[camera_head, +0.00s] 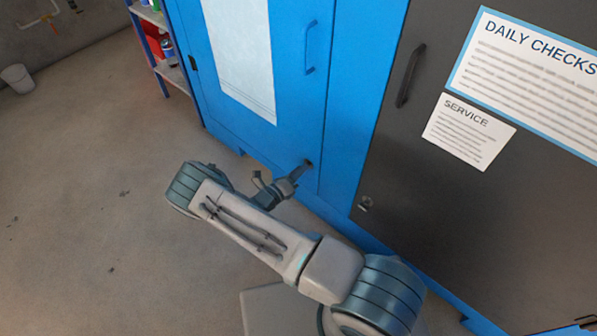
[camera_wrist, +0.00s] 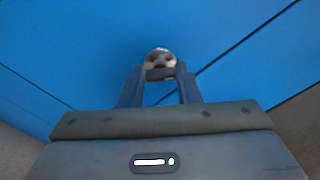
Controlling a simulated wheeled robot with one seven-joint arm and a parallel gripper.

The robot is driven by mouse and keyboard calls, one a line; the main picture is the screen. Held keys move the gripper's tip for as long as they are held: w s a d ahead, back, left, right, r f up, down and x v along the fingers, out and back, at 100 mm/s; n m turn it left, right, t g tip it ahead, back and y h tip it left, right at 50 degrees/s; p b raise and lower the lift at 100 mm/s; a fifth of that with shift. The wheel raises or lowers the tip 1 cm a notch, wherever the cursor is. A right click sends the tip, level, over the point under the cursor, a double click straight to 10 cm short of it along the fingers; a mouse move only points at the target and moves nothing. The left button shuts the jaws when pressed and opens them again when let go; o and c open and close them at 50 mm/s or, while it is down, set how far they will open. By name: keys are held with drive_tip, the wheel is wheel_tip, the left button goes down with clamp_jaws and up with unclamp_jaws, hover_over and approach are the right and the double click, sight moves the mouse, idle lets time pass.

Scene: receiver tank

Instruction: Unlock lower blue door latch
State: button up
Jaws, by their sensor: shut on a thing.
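The blue door (camera_head: 290,75) is closed, with a blue handle (camera_head: 311,47) high on it. The lower latch (camera_head: 307,164) is a small dark round piece low on the blue door, near its right edge. It also shows in the wrist view as a round metal piece with a dark knob (camera_wrist: 160,64). My gripper (camera_head: 296,172) reaches the latch from the lower left. In the wrist view, my gripper (camera_wrist: 160,80) has its two fingers on either side of the latch knob and is shut on it. The fingertips partly hide the knob.
A dark grey door (camera_head: 450,210) stands to the right, with a black handle (camera_head: 410,75), a small metal latch (camera_head: 365,204) and paper notices. A shelf (camera_head: 172,72) with containers stands at the upper left, and a bucket (camera_head: 17,78) beyond. The floor at left is clear.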

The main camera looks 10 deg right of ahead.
drive_tip(key=shift+f+n, duration=0.2)
drive_tip(key=shift+n, duration=3.6)
drive_tip(key=o, duration=1)
drive_tip(key=shift+a, duration=0.1)
drive_tip(key=p+v, duration=0.2)
drive_tip(key=v, duration=1.1)
drive_tip(key=shift+s+a, duration=0.2)
drive_tip(key=shift+a, duration=0.05)
